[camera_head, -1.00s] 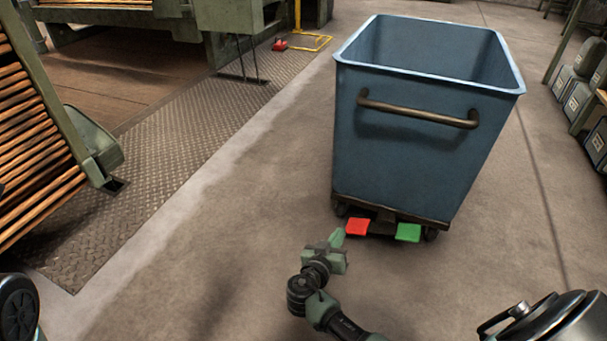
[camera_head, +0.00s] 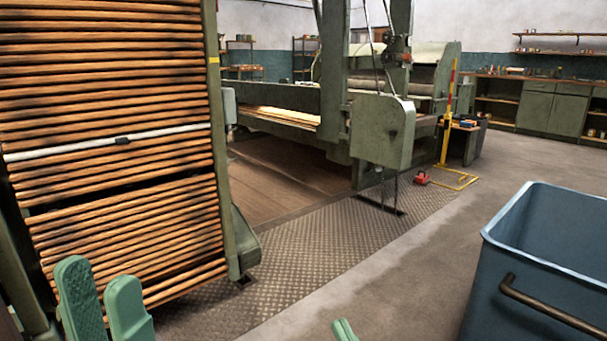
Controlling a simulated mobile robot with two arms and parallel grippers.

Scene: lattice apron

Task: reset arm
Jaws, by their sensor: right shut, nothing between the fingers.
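My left gripper (camera_head: 98,285) shows at the lower left as two green fingers pointing up, apart from each other with nothing seen between them. It is in front of the rack of wooden slats (camera_head: 130,215). My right gripper (camera_head: 343,328) shows only as green fingertips at the bottom edge, shut and empty, left of the blue bin (camera_head: 540,255). The rest of both arms is out of the frame.
The blue bin stands at the right, with a handle (camera_head: 555,308) on its near side. A green machine (camera_head: 383,132) stands behind a ribbed metal floor plate (camera_head: 325,240). A yellow stand (camera_head: 447,130) is beyond. Concrete floor (camera_head: 400,275) is clear between plate and bin.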

